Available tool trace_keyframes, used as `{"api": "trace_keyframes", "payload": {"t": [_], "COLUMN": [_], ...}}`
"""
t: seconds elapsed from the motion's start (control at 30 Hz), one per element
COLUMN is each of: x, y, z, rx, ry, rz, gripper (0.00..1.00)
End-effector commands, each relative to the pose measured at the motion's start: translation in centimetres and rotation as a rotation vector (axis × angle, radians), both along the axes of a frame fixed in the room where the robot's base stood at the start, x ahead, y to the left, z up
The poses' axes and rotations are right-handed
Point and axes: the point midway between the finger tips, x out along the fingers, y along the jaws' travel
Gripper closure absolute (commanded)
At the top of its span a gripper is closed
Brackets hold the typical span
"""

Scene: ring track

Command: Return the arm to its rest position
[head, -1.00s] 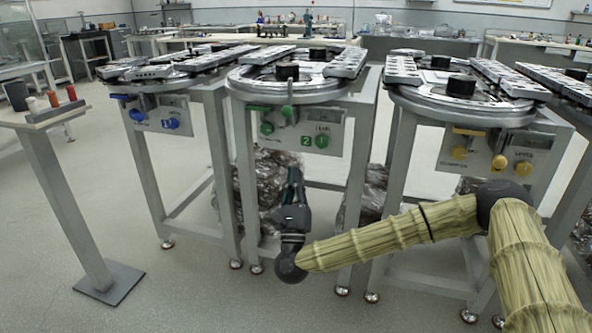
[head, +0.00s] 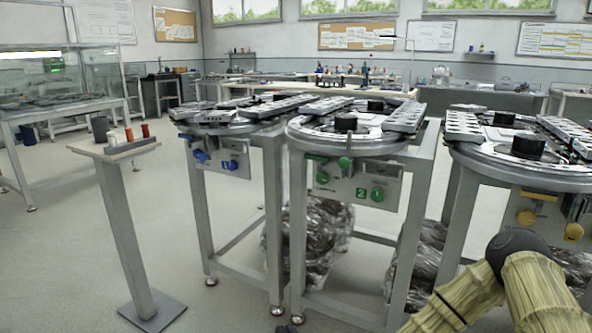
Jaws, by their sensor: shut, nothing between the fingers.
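My arm shows at the bottom right of the head view, with its dark elbow joint (head: 518,246) and ribbed tan covers. The forearm slopes down and left out of the bottom edge. Only a small dark tip of my gripper (head: 287,329) shows at the bottom edge, low in front of the table with green controls. It is shut and holds nothing visible. The rest of the gripper and the wrist are below the picture.
Round-topped ring tables with blue controls (head: 221,159), green controls (head: 349,187) and yellow controls (head: 550,211) stand ahead. A small pedestal stand (head: 133,240) holding small coloured items is at left. Floor is open between stand and tables.

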Motion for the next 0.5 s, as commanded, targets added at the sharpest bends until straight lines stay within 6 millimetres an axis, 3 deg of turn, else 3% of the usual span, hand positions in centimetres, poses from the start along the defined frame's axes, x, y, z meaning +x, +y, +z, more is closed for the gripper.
{"api": "trace_keyframes", "payload": {"t": [0.1,0.27,0.5], "x": [-4.3,-10.6,-20.6], "y": [0.6,-0.6,-6.3], "z": [-5.4,-12.0,-19.6], "rx": [-0.212,-0.496,-0.898], "ry": [0.097,0.217,0.387], "rz": [0.103,0.255,0.515], "gripper": [1.00,1.00,1.00]}}
